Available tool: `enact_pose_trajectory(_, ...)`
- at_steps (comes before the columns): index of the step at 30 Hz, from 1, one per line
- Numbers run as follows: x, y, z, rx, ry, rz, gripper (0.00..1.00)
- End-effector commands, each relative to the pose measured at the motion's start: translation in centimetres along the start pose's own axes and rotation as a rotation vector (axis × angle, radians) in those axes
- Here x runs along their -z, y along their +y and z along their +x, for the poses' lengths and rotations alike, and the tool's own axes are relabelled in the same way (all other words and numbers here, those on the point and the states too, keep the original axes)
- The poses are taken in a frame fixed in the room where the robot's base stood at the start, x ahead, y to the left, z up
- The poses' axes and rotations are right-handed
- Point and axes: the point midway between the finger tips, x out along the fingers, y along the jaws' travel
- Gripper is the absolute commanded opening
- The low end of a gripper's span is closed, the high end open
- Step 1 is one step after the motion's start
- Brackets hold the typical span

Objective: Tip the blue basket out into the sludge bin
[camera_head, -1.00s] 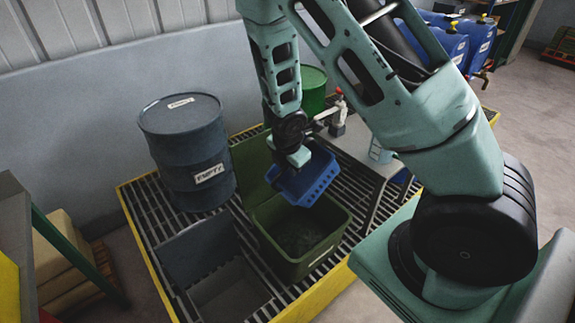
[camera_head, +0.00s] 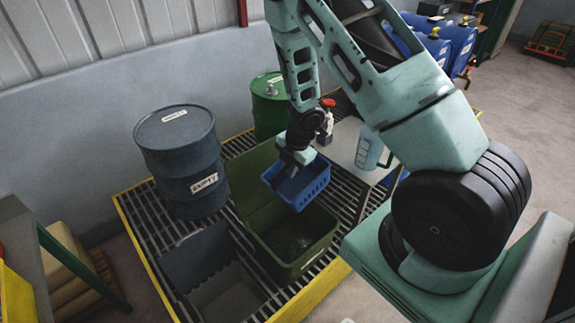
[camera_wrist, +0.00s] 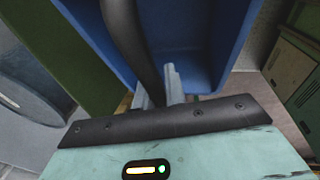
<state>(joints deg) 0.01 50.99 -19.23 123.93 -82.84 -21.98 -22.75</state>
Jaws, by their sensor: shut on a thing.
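The blue basket (camera_head: 299,187) hangs from my gripper (camera_head: 297,157), above the back part of an open green bin (camera_head: 285,262). The basket looks close to level, with a slight tilt. In the wrist view the blue basket (camera_wrist: 185,50) fills the top middle, and my gripper (camera_wrist: 158,85) is shut on its dark handle. I see nothing inside the part of the basket that shows. The green bin has its lid up at the back and dark, wet-looking matter inside. Its label is too small to read, so I cannot tell for sure that it is the sludge bin.
A grey open bin (camera_head: 222,292) stands left of the green bin. A grey drum (camera_head: 182,150) marked EMPTY and a green drum (camera_head: 270,106) stand behind. A table (camera_head: 347,150) with a jug (camera_head: 369,148) is to the right. The yellow-edged grating (camera_head: 150,232) lies under all.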

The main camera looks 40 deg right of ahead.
Motion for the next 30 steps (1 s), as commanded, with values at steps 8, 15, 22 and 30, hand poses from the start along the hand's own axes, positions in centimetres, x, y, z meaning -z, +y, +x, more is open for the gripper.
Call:
enact_pose_trajectory(8,-1.0,0.1,-0.9,-0.005,0.074,0.016,0.00)
enact_pose_trajectory(15,-1.8,0.1,-1.4,-0.011,0.140,0.028,0.00)
enact_pose_trajectory(22,-2.5,0.1,-1.8,-0.016,0.206,0.040,0.00)
enact_pose_trajectory(30,-3.4,0.2,-2.1,-0.023,0.281,0.052,0.00)
